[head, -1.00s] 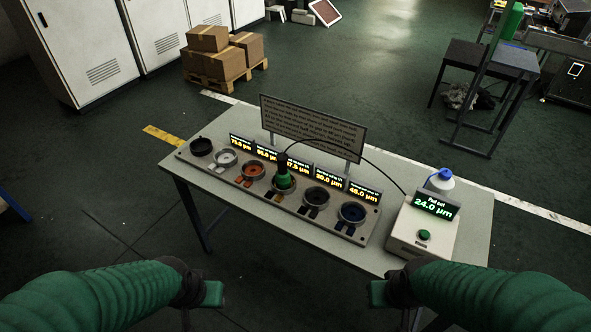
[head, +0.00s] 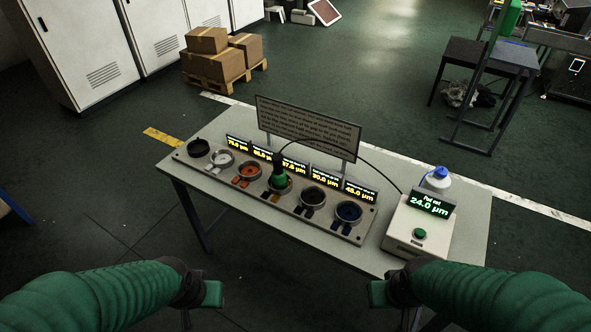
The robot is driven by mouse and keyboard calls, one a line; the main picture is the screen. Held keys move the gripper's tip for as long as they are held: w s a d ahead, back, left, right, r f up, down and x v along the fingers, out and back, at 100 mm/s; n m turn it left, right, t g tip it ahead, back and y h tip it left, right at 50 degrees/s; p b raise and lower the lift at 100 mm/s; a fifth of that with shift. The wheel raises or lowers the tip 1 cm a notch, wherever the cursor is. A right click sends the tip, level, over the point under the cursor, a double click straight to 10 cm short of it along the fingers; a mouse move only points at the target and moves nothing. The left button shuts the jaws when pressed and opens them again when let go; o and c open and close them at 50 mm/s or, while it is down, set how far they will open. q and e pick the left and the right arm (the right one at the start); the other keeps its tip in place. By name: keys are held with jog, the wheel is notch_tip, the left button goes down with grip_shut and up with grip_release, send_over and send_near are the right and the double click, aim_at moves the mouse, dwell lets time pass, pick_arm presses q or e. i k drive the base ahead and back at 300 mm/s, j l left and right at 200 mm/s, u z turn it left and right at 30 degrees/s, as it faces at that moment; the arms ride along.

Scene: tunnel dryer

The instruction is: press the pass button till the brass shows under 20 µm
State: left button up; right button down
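The white control box (head: 408,246) stands at the right of the table, with a green button (head: 420,233) on its front. Its display (head: 430,203) reads 24.0 µm in green. A row of round cups sits in a grey rack (head: 330,226); a green-and-black probe (head: 279,174) stands upright in one near the middle, a dark cable arching to the box. Yellow displays behind the cups show other values, such as 30.0 and 48.0 µm. Which cup is brass I cannot tell. My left gripper (head: 212,293) and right gripper (head: 377,293) hang in front of the table, apart from everything; their finger gaps do not show.
A text sign (head: 308,126) stands behind the rack. A white bottle with a blue cap (head: 437,179) stands behind the box. Boxes on a pallet (head: 222,58), white cabinets (head: 85,45) and a dark table (head: 487,70) are farther back. The table's left front (head: 215,185) is bare.

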aim_at(420, 234)
jog(key=i+z, duration=0.7)
jog(key=i+j+z, duration=0.15)
jog(key=z, duration=0.2)
